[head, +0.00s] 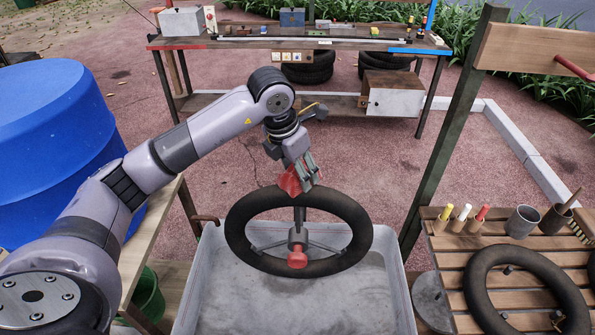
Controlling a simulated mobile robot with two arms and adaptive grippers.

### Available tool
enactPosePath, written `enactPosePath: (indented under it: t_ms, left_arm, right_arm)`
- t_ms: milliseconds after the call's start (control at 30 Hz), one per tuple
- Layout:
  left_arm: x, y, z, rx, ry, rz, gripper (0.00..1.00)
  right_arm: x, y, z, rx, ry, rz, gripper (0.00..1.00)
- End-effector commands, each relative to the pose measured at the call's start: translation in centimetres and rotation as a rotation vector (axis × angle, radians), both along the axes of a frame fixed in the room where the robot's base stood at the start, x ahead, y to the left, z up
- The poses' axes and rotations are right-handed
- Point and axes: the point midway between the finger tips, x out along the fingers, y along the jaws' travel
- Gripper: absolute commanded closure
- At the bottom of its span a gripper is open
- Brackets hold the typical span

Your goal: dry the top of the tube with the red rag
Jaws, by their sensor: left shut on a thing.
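The black tube (357,222) is a ring held level on a stand over a grey tub (388,290). My left gripper (299,181) points down at the far part of the tube's ring and is shut on the red rag (288,181). The rag hangs between its fingers at the tube's far edge; I cannot tell whether it touches the rubber. The stand (297,238) with a red knob shows in the middle of the ring. My right gripper is out of view.
A slatted table (440,243) at right carries a second black tube (480,285), crayons and cups. A wooden post (448,140) rises right of the tub. A blue barrel (50,130) stands at left. A workbench (340,43) stands at the back.

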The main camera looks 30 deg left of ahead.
Motion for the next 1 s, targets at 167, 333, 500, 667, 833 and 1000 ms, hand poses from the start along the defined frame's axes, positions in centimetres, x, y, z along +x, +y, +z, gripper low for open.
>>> enactPosePath:
  t_ms: [167, 333, 500, 667, 833, 1000]
  left_arm:
    - [0.0, 0.0, 0.4, 0.001, 0.0, 0.001, 0.71]
    - [0.0, 0.1, 1.9, 0.001, -0.001, 0.002, 0.71]
    - [0.0, 0.1, 3.7, 0.001, -0.002, 0.001, 0.71]
    - [0.0, 0.0, 5.3, 0.001, -0.001, 0.0, 0.71]
    - [0.0, 0.0, 6.9, 0.001, -0.003, 0.001, 0.71]
    - [0.0, 0.1, 7.1, 0.001, 0.0, 0.001, 0.71]
  right_arm:
    - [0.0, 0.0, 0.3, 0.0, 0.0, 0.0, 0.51]
    - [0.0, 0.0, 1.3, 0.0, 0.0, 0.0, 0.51]
    - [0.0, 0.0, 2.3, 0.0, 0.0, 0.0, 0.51]
    - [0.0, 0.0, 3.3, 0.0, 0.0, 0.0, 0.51]
    - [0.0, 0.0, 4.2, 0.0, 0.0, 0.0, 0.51]
    - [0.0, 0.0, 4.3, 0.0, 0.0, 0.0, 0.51]
